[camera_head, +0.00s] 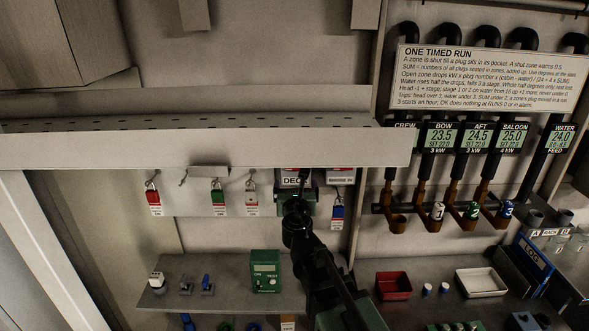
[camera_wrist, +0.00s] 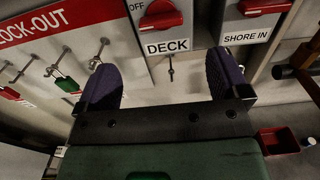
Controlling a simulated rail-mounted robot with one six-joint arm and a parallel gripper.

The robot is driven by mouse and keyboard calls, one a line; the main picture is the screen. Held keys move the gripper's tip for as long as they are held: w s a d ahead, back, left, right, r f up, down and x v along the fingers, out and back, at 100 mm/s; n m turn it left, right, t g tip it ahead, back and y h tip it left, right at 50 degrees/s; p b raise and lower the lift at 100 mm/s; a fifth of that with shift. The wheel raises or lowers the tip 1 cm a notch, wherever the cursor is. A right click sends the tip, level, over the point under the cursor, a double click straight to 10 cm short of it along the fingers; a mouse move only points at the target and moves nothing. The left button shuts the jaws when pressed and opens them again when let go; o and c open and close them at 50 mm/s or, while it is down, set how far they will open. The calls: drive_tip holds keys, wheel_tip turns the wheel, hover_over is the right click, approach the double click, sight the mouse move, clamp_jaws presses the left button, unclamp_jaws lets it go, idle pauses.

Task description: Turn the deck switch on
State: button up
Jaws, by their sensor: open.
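The deck switch shows in the wrist view as a red knob (camera_wrist: 160,15) on a light panel, with a black-on-white DECK label (camera_wrist: 167,47) below it. OFF is printed at the knob's upper left; the top of the switch is cut off by the picture edge. My gripper (camera_wrist: 164,75) is open, its two purple-padded fingers apart and below the knob, with nothing between them. In the head view my gripper (camera_head: 297,195) is in front of the lower panel, under the overhanging shelf, and partly hides the DECK label (camera_head: 292,181). The knob is hidden there.
A SHORE IN switch (camera_wrist: 262,8) is close on the right. Padlocks hang from a lock-out board (camera_wrist: 60,30) on the left. The overhanging shelf (camera_head: 200,148) is just above my gripper. A green tester (camera_head: 265,270) stands on the lower shelf.

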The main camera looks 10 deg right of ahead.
drive_tip(key=w, duration=0.3)
drive_tip(key=w+d, duration=0.1)
drive_tip(key=w, duration=0.3)
drive_tip(key=w+d, duration=0.1)
drive_tip(key=w, duration=0.2)
drive_tip(key=shift+w, duration=0.2)
drive_tip(key=shift+s, duration=0.1)
drive_tip(key=c, duration=0.9)
drive_tip(key=shift+c, duration=0.2)
